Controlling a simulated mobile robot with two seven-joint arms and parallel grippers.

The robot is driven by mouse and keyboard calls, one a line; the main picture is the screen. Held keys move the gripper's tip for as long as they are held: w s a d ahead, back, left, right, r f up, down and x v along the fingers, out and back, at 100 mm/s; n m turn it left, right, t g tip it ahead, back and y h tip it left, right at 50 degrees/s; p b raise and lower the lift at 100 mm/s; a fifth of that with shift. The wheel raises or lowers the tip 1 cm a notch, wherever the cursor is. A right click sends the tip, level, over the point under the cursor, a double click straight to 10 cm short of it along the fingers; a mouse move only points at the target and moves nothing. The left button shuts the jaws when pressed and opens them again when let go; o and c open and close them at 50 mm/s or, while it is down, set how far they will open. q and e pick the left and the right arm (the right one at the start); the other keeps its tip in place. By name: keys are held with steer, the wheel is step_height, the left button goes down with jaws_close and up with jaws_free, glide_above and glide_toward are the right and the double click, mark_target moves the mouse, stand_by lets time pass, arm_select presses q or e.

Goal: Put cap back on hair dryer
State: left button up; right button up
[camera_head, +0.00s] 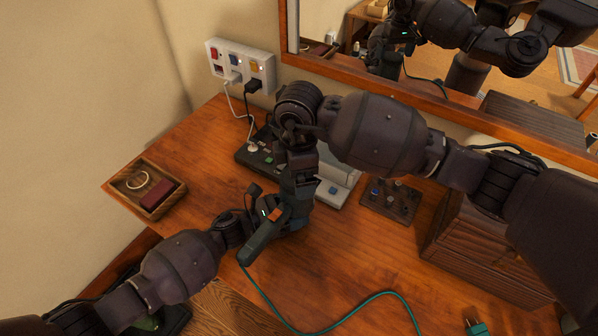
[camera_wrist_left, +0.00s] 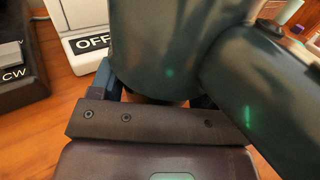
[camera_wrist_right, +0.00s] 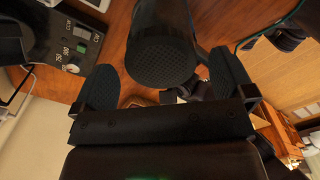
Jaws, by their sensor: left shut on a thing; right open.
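My right gripper (camera_head: 297,208) points down beside the dryer, open. In the right wrist view, the dryer's round mesh end (camera_wrist_right: 160,62) shows in the gap between the open fingers (camera_wrist_right: 165,85). I cannot tell whether this mesh is the cap; no separate cap is clearly visible.
A wooden tray (camera_head: 125,183) with a ring and a dark red box stands at the left. A black control box (camera_head: 250,158), a small knob box (camera_head: 390,200) and a wooden chest (camera_head: 480,250) stand at the back and right.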

step_height(320, 180, up, 11)
stand_by(0.4)
arm_select(q)
steer(key=o, duration=1.8)
steer(key=b+v, duration=0.1)
steer(key=v, duration=0.9)
steer(key=shift+s+a, duration=0.2)
steer(key=shift+a, duration=0.15)
arm_select(e)
steer(key=shift+f, duration=0.75)
